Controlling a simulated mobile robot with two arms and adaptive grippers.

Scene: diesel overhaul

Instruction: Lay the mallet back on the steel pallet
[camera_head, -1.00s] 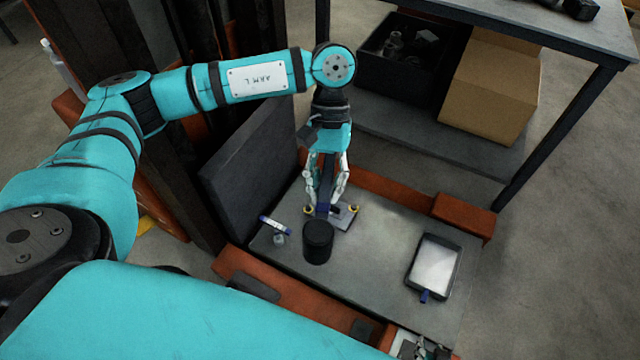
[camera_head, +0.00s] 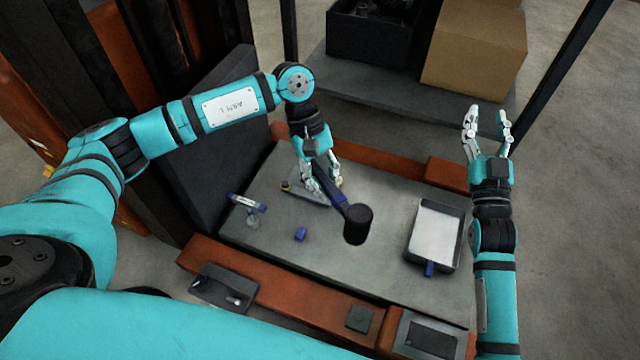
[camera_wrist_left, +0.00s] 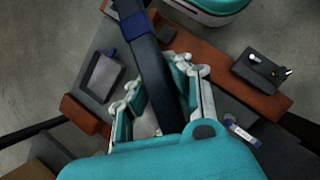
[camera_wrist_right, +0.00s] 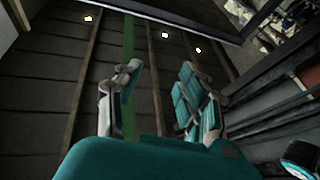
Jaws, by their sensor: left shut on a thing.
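The mallet has a black cylindrical head (camera_head: 358,224) and a dark handle with blue bands (camera_head: 335,190). My left gripper (camera_head: 322,185) is shut on the handle, with the head sticking out toward the lower right over the steel pallet (camera_head: 300,255). In the left wrist view the handle (camera_wrist_left: 150,80) runs between the fingers. I cannot tell whether the head touches the pallet's grey top. My right gripper (camera_head: 488,125) is open and empty, raised beyond the pallet's right edge; its spread fingers also show in the right wrist view (camera_wrist_right: 155,90).
A dark tray with a pale sheet (camera_head: 435,235) lies on the pallet's right side. A flat plate (camera_head: 312,192), a blue piece (camera_head: 300,234) and a white-and-blue tube (camera_head: 248,203) lie at the left. Orange beams (camera_head: 280,292) edge the pallet. The middle front is clear.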

